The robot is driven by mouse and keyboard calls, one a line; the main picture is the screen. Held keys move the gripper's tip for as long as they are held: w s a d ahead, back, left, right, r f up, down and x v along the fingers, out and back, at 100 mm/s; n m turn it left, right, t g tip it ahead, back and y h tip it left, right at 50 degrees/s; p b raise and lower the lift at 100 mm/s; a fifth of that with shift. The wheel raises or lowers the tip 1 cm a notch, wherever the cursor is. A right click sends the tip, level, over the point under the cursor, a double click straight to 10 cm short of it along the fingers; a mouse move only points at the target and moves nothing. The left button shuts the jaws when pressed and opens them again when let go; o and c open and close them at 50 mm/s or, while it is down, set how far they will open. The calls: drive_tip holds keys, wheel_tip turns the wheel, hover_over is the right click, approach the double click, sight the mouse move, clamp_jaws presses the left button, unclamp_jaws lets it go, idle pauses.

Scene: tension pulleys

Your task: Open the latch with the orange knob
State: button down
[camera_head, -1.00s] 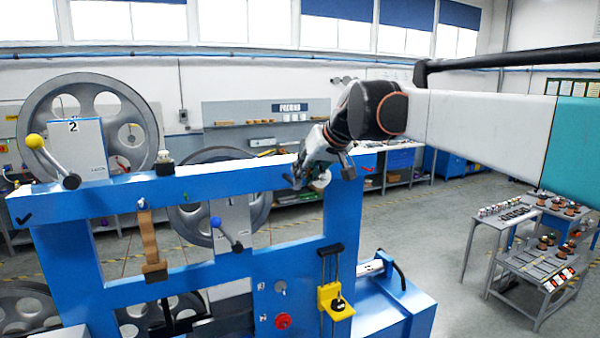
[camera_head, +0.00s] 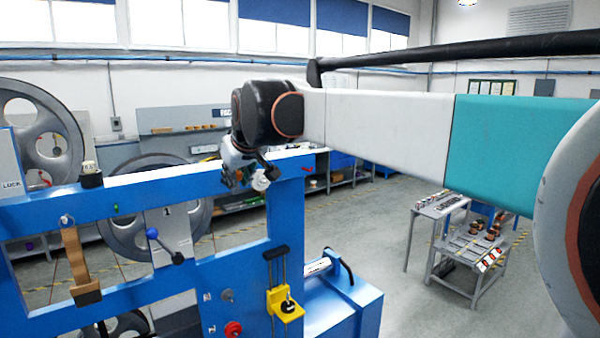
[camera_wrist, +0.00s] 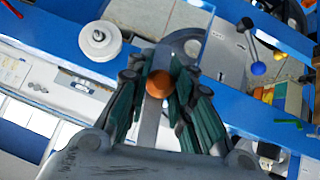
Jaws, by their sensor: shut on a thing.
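The orange knob (camera_wrist: 158,84) shows in the wrist view between the dark green finger pads of my gripper (camera_wrist: 162,90). The pads close around it from both sides. A grey bar, apparently the latch, runs down from the knob toward my palm. In the head view my gripper (camera_head: 238,180) is at the right end of the blue frame's top beam (camera_head: 130,195), pointing down.
A white round part (camera_wrist: 100,40) sits close beside my gripper on the blue beam. A blue-balled lever (camera_head: 160,241) is on the frame's plate labelled 1. A yellow block (camera_head: 284,303) is lower right. Grey tool tables (camera_head: 440,212) stand farther right, with open floor between.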

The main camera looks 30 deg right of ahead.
drive_tip(key=shift+s, duration=0.15)
drive_tip(key=c, duration=1.4)
unclamp_jaws()
drive_tip(key=shift+a, duration=0.1)
drive_tip(key=v, duration=1.2)
